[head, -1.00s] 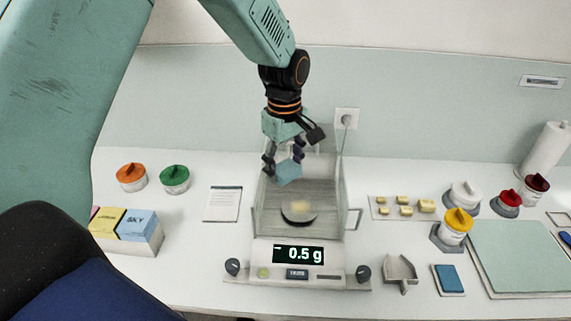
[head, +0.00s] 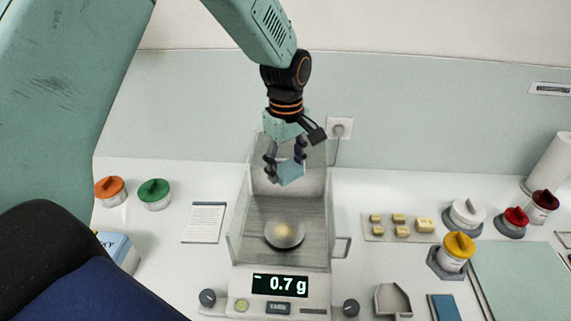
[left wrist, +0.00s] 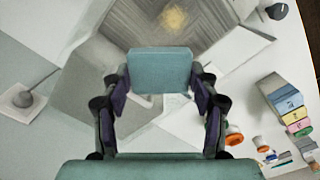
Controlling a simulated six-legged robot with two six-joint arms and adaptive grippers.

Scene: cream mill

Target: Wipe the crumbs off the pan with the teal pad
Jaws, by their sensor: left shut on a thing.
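My left gripper (head: 286,171) is shut on the teal pad (head: 290,176), inside or above the back of the clear-walled weighing scale (head: 320,283). The pad shows as a flat block between the fingers in the left wrist view (left wrist: 160,72). The round pan (head: 272,240) is lower and nearer the front, apart from the pad. A pale yellow patch of crumbs (head: 284,231) lies on its middle and also shows in the left wrist view (left wrist: 173,18). The display (head: 280,286) reads 0.7 g with a small dash before it. My right gripper is out of view.
Clear shield walls (head: 240,228) flank the pan. Right are a tray of yellow blocks (head: 372,231), a yellow-lidded jar (head: 457,250), a grey scoop (head: 393,300) and a blue block (head: 445,307).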

